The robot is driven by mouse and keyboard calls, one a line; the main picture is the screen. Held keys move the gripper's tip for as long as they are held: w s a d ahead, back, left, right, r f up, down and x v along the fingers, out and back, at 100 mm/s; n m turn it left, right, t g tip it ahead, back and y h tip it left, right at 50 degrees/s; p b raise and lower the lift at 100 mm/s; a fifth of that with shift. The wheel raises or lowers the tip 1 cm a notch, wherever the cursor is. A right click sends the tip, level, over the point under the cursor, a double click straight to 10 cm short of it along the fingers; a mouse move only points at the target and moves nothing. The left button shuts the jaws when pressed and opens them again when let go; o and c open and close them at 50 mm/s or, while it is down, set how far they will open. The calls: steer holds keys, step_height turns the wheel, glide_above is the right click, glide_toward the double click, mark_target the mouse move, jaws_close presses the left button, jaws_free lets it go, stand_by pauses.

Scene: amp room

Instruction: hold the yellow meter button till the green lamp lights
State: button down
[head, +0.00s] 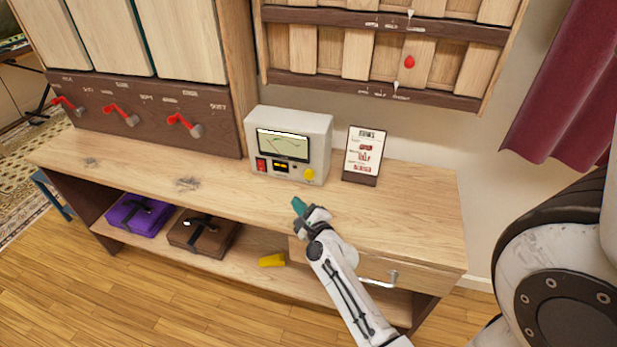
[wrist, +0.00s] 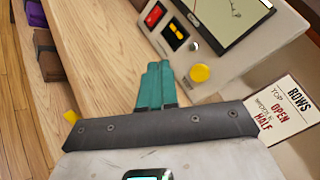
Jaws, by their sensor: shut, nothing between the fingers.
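The white meter box (head: 320,130) stands on the wooden bench, with a dial screen (head: 283,145) on its front. The round yellow button (head: 309,174) is at the lower right of that front; it also shows in the wrist view (wrist: 200,73). A red switch (head: 261,165) is at the lower left. I see no lit green lamp on the box. My gripper (head: 298,204) has teal fingers, shut and empty, in front of the box and short of the button. In the wrist view the fingertips (wrist: 158,68) are left of the button, apart from it.
A sign card (head: 364,153) stands right of the box. The bench top (head: 420,200) is clear on the right. Below are a purple case (head: 135,214), a brown case (head: 203,233) and a yellow object (head: 272,260). Red levers (head: 120,113) line the cabinet at left.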

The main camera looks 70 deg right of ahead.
mark_target(304, 175)
steer(key=d+b, duration=0.1)
steer(key=d, duration=0.1)
steer(key=d+b, duration=0.3)
steer(key=d, duration=0.2)
steer(key=shift+w+f, duration=0.15)
steer(key=shift+w, duration=0.1)
steer(key=shift+d+b, duration=0.45)
steer(key=shift+d, duration=0.25)
steer(key=shift+d, duration=0.1)
stand_by(1.2)
steer(key=shift+w+d, duration=0.1)
steer(key=shift+d, duration=0.25)
steer(key=shift+d+b, duration=0.45)
steer(key=shift+d, duration=0.1)
stand_by(2.0)
steer(key=shift+a+r, duration=0.1)
steer(key=shift+r, duration=0.1)
stand_by(1.5)
steer(key=shift+a+p, duration=0.65)
steer(key=shift+a, duration=0.25)
